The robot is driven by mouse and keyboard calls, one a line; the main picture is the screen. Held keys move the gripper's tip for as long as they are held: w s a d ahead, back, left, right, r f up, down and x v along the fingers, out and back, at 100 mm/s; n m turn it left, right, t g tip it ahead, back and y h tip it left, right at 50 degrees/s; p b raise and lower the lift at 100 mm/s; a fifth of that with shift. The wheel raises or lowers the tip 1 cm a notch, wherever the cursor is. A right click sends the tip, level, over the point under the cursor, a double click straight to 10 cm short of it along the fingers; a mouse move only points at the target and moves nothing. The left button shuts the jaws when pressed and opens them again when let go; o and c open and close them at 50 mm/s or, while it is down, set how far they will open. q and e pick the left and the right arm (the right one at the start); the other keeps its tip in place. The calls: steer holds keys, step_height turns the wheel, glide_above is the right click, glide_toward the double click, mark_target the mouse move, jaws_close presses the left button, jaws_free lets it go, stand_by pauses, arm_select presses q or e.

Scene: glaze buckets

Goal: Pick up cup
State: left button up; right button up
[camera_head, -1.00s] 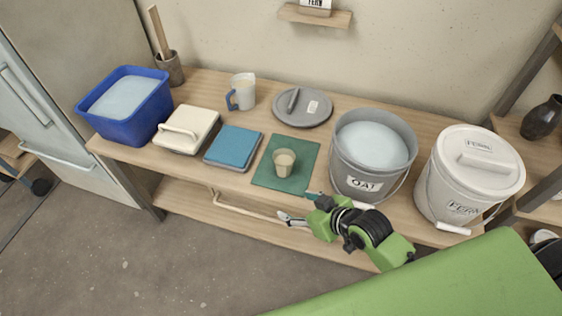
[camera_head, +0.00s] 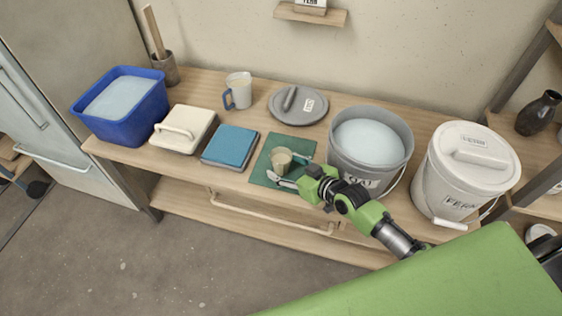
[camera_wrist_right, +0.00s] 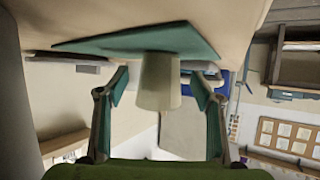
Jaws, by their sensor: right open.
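A small beige cup (camera_head: 281,158) stands upright on the dark green mat (camera_head: 262,177) in the head view. My right gripper (camera_head: 293,170) is at the cup's right side, low over the mat, its fingers pointing at the cup. In the right wrist view, which is upside down, the cup (camera_wrist_right: 160,85) shows between the two spread fingers of the right gripper (camera_wrist_right: 160,92), with a gap on each side. The mat (camera_wrist_right: 100,46) is above it in that picture. My left gripper is not in view.
The open grey bucket (camera_head: 345,172) stands close to the right of the mat, beside my right arm. A lidded white bucket (camera_head: 440,190) is farther right. A blue book-like block (camera_head: 230,146) lies left of the mat, and a grey lid (camera_head: 308,112) lies behind it.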

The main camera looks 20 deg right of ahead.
steer(key=shift+x, duration=0.8)
steer(key=c, duration=1.3)
steer(key=shift+r, duration=0.15)
steer(key=shift+r, duration=0.3)
step_height(320, 180, up, 2)
steer(key=shift+r+p, duration=0.1)
steer(key=shift+p, duration=0.2)
steer(key=s+a+r, duration=0.2)
steer(key=s+r, duration=0.1)
steer(key=s, duration=0.1)
steer(key=s+a+r+p, duration=0.1)
steer(key=s+a+r, duration=0.1)
steer(key=s+r, duration=0.1)
steer(key=s+a+r, duration=0.3)
steer(key=s+r, duration=0.1)
steer(key=s, duration=0.1)
steer(key=shift+s, duration=0.1)
